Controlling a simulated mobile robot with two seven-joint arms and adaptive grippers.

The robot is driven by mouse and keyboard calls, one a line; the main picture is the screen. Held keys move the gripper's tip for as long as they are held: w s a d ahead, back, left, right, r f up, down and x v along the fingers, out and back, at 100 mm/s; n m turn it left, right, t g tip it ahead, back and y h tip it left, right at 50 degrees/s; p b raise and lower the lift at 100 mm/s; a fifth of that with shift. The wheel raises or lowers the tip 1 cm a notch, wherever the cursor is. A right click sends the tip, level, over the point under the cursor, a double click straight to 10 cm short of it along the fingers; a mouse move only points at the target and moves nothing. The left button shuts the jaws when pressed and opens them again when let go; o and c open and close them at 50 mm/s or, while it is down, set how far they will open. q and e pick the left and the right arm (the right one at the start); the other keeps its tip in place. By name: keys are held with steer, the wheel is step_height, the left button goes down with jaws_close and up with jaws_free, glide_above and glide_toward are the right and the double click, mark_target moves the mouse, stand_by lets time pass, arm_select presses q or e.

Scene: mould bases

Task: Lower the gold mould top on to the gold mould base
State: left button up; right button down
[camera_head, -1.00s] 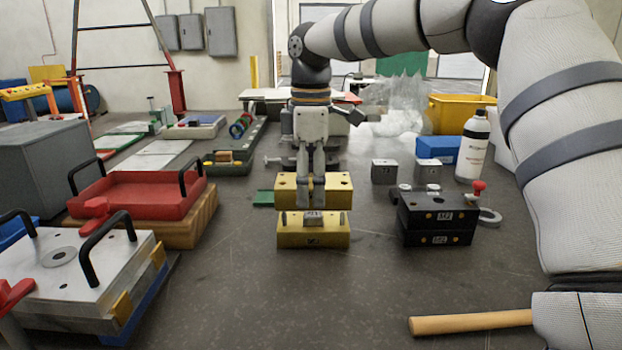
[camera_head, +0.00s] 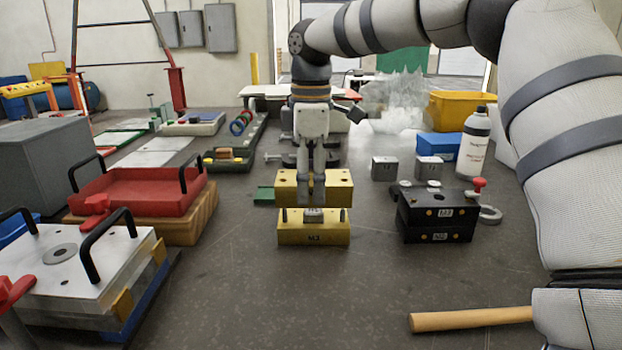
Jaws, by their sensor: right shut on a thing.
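The gold mould top (camera_head: 336,188) is a flat gold block with dark holes, held level in my right gripper (camera_head: 311,200). The gripper reaches down from above and is shut on the block near its middle. The gold mould base (camera_head: 313,237) rests on the table just below, with short pins at its ends and a grey block (camera_head: 313,214) on its middle. The top is above the base, close to the pin tips; I cannot tell whether they touch. My left gripper does not show.
A black mould stack (camera_head: 437,215) stands to the right, with a white bottle (camera_head: 474,145) behind it. A red tray (camera_head: 140,192) and a grey plate mould (camera_head: 70,275) are at left. A wooden handle (camera_head: 470,319) lies front right. The front middle of the table is clear.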

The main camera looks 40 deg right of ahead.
mark_target(311, 210)
steer(key=shift+f, duration=1.4)
stand_by(0.6)
steer(key=shift+c, duration=2.3)
jaws_free()
steer(key=shift+f, duration=0.15)
step_height(311, 210, up, 12)
